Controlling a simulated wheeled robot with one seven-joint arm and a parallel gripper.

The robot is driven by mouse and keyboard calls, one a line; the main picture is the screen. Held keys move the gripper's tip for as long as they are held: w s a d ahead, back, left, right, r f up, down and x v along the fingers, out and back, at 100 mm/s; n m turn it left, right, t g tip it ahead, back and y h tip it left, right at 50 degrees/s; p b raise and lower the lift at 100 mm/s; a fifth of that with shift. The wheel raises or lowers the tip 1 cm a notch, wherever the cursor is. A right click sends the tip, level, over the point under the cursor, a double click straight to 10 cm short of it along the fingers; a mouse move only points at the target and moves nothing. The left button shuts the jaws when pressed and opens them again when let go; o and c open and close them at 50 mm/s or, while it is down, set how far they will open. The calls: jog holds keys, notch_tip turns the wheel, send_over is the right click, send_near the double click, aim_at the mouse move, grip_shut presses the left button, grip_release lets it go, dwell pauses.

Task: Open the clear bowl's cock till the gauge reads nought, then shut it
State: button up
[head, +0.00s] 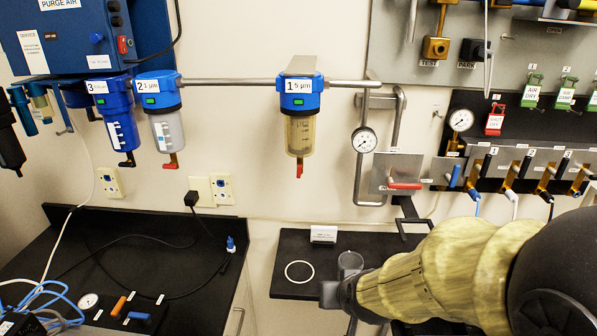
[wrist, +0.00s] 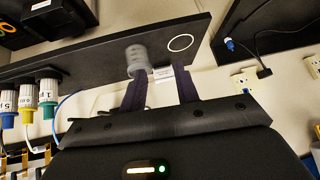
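The filter marked 1 (head: 300,92) has a blue head and a see-through, yellowish bowl (head: 300,135). Its red cock (head: 299,170) hangs straight down beneath the bowl. A round white gauge (head: 364,140) is on the pipework to its right; its needle is too small to read. My gripper (wrist: 160,88) shows in the wrist view with two dark fingers apart and nothing between them. In the head view my arm is low at the right, well below and right of the bowl, with the fingers not clearly visible. The bowl is not in the wrist view.
Filter 2 (head: 166,118) with a grey bowl and red cock, and filter 3 (head: 115,112) with a blue bowl, hang left. A grey cup (wrist: 137,60) and a white ring (head: 299,271) are on the black shelf (head: 290,245). A red-handled valve (head: 404,185) sits right of the pipes.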

jog(key=a+r+m+t+h+p, duration=0.1)
jog(key=a+r+t, duration=0.4)
jog(key=r, duration=0.4)
jog(key=a+r+m+t+h+p, duration=0.1)
jog(key=a+r+t, duration=0.3)
jog(key=r, duration=0.5)
jog(key=shift+a+t, duration=0.4)
jog(key=shift+t, duration=0.3)
jog(key=shift+w+r+p, duration=0.1)
jog(key=shift+w+p, duration=0.1)
jog(key=shift+p, duration=0.1)
jog(key=p, duration=0.9)
send_near(299, 171)
jog(key=w, duration=0.9)
jog(key=shift+d, duration=0.1)
